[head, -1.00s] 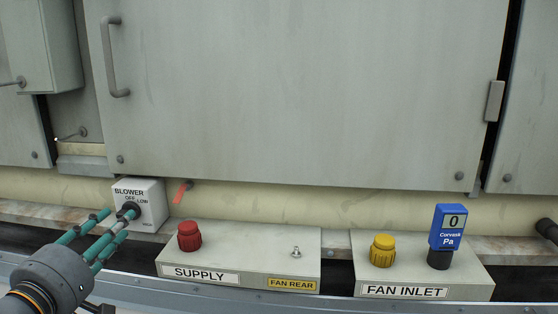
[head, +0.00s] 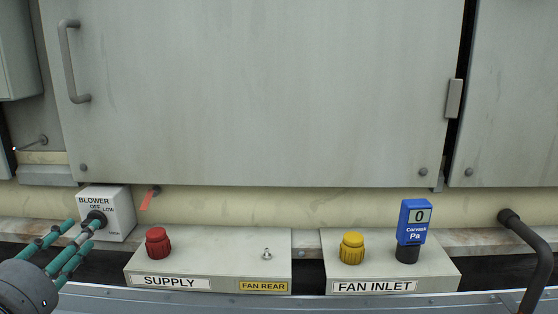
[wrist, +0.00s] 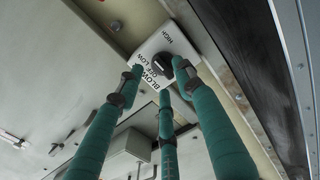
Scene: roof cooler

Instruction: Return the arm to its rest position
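My gripper (head: 80,232) has several teal fingers and is at the lower left of the head view, in front of the blower switch box (head: 119,215). Its fingers are spread apart with nothing held between them. In the wrist view the fingers (wrist: 163,82) reach up toward the box's black knob (wrist: 181,64). The knob shows beyond the fingertips; whether a finger touches it I cannot tell. The knob also shows in the head view (head: 97,217), partly behind a finger. The box is marked BLOWER, OFF, LOW and HIGH.
The supply box (head: 220,262) has a red cap (head: 158,241). The fan inlet box (head: 440,267) has a yellow cap (head: 352,248) and a blue gauge (head: 414,221) reading 0. A large panel door (head: 260,90) stands behind. A dark bent pipe (head: 535,245) is at right.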

